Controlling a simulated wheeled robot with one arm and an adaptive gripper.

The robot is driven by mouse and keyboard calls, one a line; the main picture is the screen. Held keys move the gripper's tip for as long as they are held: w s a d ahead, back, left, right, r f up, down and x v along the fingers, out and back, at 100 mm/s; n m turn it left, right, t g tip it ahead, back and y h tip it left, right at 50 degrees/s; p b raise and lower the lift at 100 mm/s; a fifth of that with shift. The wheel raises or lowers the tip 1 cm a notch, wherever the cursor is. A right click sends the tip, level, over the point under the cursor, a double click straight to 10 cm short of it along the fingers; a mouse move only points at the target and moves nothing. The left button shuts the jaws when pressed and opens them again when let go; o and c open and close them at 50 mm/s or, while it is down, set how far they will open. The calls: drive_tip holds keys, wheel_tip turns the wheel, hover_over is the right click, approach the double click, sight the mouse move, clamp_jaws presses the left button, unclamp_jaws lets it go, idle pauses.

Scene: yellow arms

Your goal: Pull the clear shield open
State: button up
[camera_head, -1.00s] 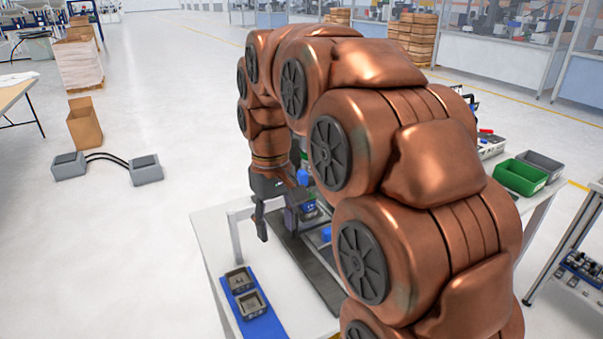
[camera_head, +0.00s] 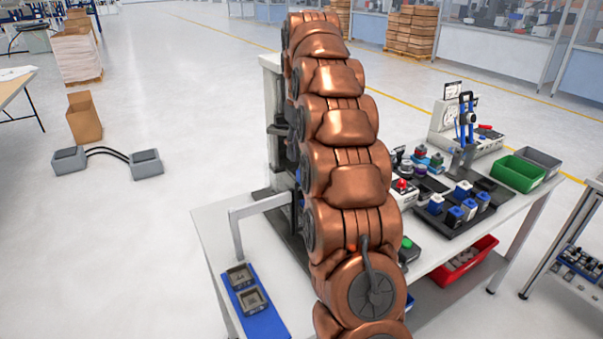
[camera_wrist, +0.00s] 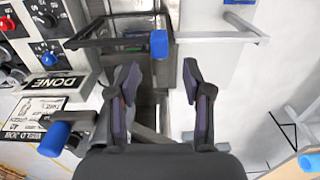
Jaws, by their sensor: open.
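In the wrist view, my gripper (camera_wrist: 160,85) is open, with its two dark fingers spread and nothing between the tips. A blue cylindrical knob (camera_wrist: 159,44) is just beyond the fingertips, roughly centred between them and apart from both. It is beside a dark frame (camera_wrist: 115,41) that looks like part of the shield; the clear pane itself is hard to make out. In the head view, my arm hides my gripper and most of the front of the grey upright machine (camera_head: 271,90).
A control panel (camera_wrist: 35,30) with knobs and a DONE sign (camera_wrist: 52,82) is at left in the wrist view. A pale bar (camera_head: 262,204) stands on the table. A blue mat (camera_head: 264,325) with two small trays lies in front. Bins and parts fill the table's right side.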

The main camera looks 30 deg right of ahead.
drive_tip(key=shift+f+p, duration=1.2)
drive_tip(key=shift+f, duration=2.65)
drive_tip(key=shift+c, duration=0.2)
clamp_jaws()
